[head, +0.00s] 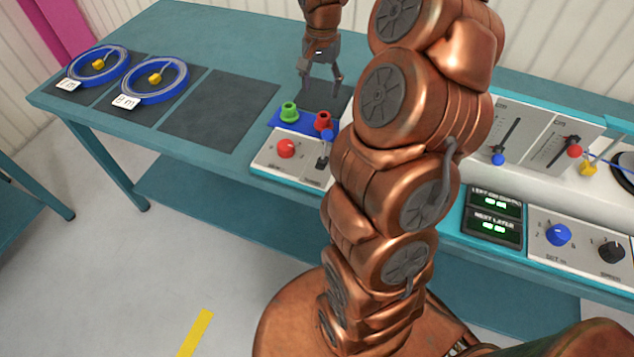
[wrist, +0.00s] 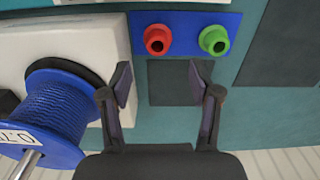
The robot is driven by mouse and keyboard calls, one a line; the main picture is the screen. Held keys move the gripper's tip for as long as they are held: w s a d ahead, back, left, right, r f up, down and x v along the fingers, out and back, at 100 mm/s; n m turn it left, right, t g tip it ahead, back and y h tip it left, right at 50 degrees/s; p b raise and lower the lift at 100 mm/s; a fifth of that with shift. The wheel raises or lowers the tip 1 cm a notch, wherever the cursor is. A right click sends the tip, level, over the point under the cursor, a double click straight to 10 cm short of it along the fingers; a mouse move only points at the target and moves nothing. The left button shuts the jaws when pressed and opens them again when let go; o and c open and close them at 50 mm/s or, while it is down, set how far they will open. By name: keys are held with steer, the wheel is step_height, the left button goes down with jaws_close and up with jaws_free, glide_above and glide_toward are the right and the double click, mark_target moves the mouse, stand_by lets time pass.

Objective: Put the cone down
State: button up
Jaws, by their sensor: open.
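A green cone (head: 289,112) and a red cone (head: 324,121) stand side by side on a blue plate (head: 305,120) near the table's front. In the wrist view the red cone (wrist: 157,41) is left of the green cone (wrist: 214,40), both apart from my fingers. My gripper (head: 321,88) is open and empty, behind the cones and above a dark mat. In the wrist view my gripper (wrist: 160,75) has its fingers spread, with only the table and dark mat between them.
Two blue cable coils (head: 97,64) (head: 155,80) lie on dark mats at the left; another mat (head: 218,108) is bare. A control box with a red knob (head: 286,148) stands in front of the cones. A blue reel (wrist: 54,112) is close left of my gripper.

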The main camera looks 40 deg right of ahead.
steer(key=s+a+r+n, duration=0.2)
steer(key=s+a+n, duration=0.15)
steer(key=a, duration=0.35)
steer(key=s+a+r+n, duration=0.25)
steer(key=s+a, duration=0.25)
steer(key=a, duration=0.3)
steer(key=s+a+f+n, duration=0.1)
steer(key=s+a, duration=0.1)
steer(key=s, duration=0.4)
steer(key=s+a+f+n+g, duration=0.1)
steer(key=s+a+n, duration=0.1)
steer(key=s, duration=0.5)
steer(key=s+a+f+n, duration=0.2)
steer(key=s+a, duration=0.2)
steer(key=s, duration=0.2)
steer(key=shift+s+g, duration=0.3)
steer(key=shift+g, duration=0.1)
steer(key=shift+a+r, duration=0.1)
step_height(320, 180, up, 3)
steer(key=p, duration=0.3)
